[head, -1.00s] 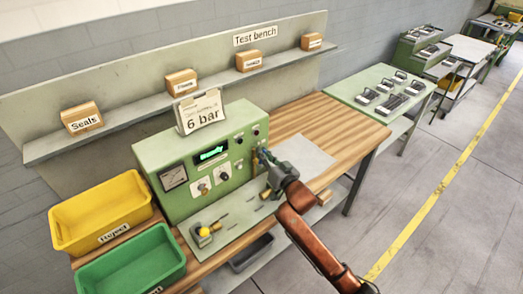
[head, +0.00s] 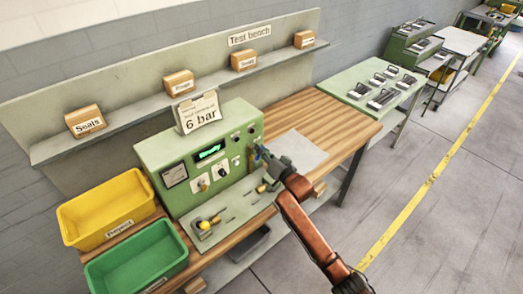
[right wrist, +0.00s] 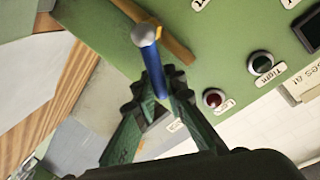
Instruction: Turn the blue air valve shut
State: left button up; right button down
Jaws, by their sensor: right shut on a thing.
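The blue air valve lever (right wrist: 157,72) shows in the right wrist view. It runs from a silver hub down between my right gripper's fingers and stands at a slant to the brass pipe (right wrist: 174,42) behind it. My right gripper (right wrist: 160,88) is shut on the lever, with one finger on each side. In the head view my right gripper (head: 262,155) is at the right end of the green test panel (head: 165,150) and largely hides the valve. My left gripper is not in view.
A yellow bin (head: 80,234) and a green bin (head: 105,283) stand left of the panel. The wooden bench top (head: 320,115) to the right is mostly clear.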

jog(key=c, duration=2)
grip_release()
jog(key=shift+o, duration=0.2)
jog(key=v, duration=1.2)
jog(key=shift+r, duration=0.1)
